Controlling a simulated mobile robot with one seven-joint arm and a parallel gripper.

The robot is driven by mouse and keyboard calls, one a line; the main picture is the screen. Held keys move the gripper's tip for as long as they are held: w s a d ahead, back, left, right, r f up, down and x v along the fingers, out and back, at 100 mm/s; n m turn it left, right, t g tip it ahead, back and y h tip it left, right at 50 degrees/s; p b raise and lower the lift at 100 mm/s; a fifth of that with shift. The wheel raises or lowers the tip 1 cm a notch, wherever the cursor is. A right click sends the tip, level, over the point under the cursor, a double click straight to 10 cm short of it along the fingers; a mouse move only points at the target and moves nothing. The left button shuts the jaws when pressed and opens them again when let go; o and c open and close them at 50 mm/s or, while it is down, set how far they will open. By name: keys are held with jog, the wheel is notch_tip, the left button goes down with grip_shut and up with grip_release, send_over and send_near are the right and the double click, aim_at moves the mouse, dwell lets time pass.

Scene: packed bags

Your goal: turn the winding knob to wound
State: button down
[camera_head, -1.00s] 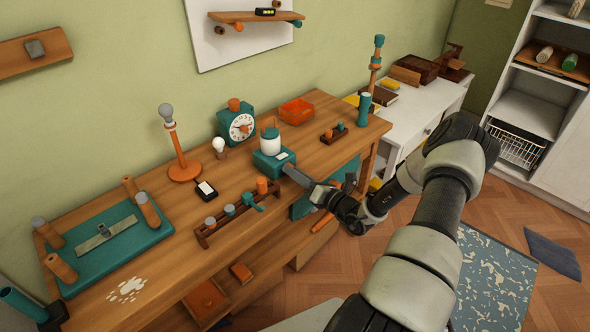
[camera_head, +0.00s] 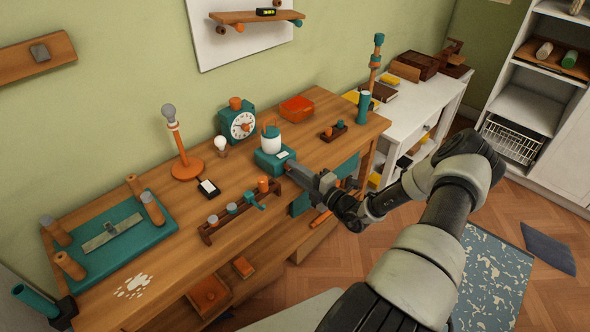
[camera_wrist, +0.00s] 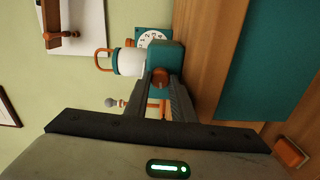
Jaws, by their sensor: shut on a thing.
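A teal box (camera_head: 262,159) with a white dome (camera_head: 271,144) on top stands near the workbench's front edge. An orange loop shows at the dome's top. The box and dome also show in the wrist view (camera_wrist: 178,58). The orange winding knob (camera_wrist: 160,76) is on the box's near face. My gripper (camera_wrist: 160,88) is shut on this knob, one dark finger on each side. In the head view my gripper (camera_head: 300,174) hides the knob. I cannot read the knob's setting.
A wooden rack with pegs (camera_head: 238,210) stands just left of my gripper. A teal clock (camera_head: 241,124), an orange tray (camera_head: 297,109) and an orange-based lamp (camera_head: 187,169) stand farther back. Floor is open in front of the bench.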

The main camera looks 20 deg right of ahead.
jog(key=m, duration=0.6)
jog(key=shift+m+p, duration=0.3)
jog(key=shift+p, duration=0.05)
dwell(0.5)
jog(key=c, duration=1.5)
grip_release()
jog(key=shift+s, duration=0.1)
